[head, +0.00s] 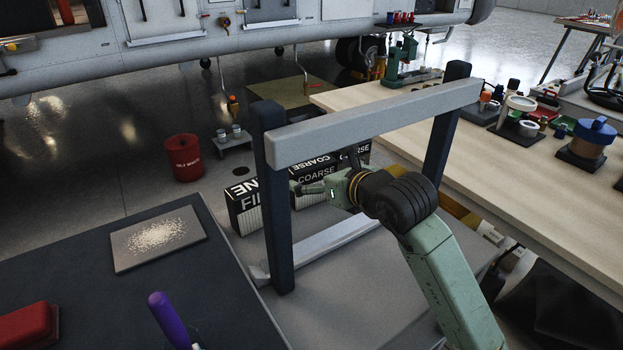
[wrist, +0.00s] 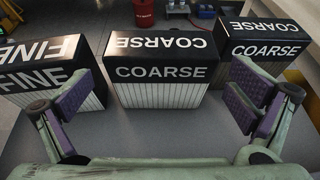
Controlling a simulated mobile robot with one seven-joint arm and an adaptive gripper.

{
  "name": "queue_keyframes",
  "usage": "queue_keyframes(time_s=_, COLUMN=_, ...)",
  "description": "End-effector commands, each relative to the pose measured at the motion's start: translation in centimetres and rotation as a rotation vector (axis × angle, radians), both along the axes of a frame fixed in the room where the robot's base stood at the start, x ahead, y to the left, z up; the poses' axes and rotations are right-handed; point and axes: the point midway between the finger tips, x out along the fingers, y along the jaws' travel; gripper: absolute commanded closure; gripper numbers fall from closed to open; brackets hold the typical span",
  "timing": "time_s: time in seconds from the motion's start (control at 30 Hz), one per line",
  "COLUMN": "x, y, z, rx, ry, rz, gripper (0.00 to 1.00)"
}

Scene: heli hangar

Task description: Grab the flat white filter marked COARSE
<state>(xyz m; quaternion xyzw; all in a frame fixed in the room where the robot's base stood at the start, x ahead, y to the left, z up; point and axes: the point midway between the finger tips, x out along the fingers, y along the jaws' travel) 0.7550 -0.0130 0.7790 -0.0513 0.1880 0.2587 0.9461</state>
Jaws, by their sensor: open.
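In the wrist view, a box-shaped filter marked COARSE (wrist: 160,72) stands in the middle, with black bands and white pleats. A second COARSE filter (wrist: 266,42) stands to its right, and a filter marked FINE (wrist: 45,68) to its left. In the head view, the FINE filter (head: 247,205) and the COARSE filters (head: 318,178) stand in a row behind a frame. My gripper (wrist: 165,105) is open and empty, its purple-padded fingers apart, facing the middle COARSE filter. It also shows in the head view (head: 312,188), reaching through the frame.
A frame with a light crossbar (head: 370,122) and dark posts (head: 275,200) stands around my arm. A wooden bench (head: 440,130) lies right, a dark table (head: 110,290) left. A red bin (head: 184,158) stands on the floor behind.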

Motion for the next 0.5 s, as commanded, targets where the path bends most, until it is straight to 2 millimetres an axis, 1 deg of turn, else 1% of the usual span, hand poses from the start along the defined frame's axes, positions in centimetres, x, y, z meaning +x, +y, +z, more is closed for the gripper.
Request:
queue_keyframes(time_s=0.03, x=0.7, y=0.4, z=-0.1, rx=0.001, ry=0.003, rz=0.001, gripper=0.0)
queue_keyframes(time_s=0.1, x=1.6, y=0.9, z=-0.6, rx=0.001, ry=0.003, rz=0.002, gripper=0.0)
queue_keyframes(time_s=0.2, x=2.4, y=1.3, z=-1.0, rx=0.0, ry=0.001, rz=0.001, gripper=0.0)
queue_keyframes(time_s=0.3, x=2.7, y=1.5, z=-1.2, rx=0.0, ry=0.0, rz=0.0, gripper=0.0)
queue_keyframes(time_s=0.47, x=2.7, y=1.5, z=-1.2, rx=0.0, ry=0.0, rz=0.0, gripper=0.0)
queue_keyframes(time_s=0.5, x=2.7, y=1.5, z=-1.2, rx=0.0, ry=0.0, rz=0.0, gripper=0.01)
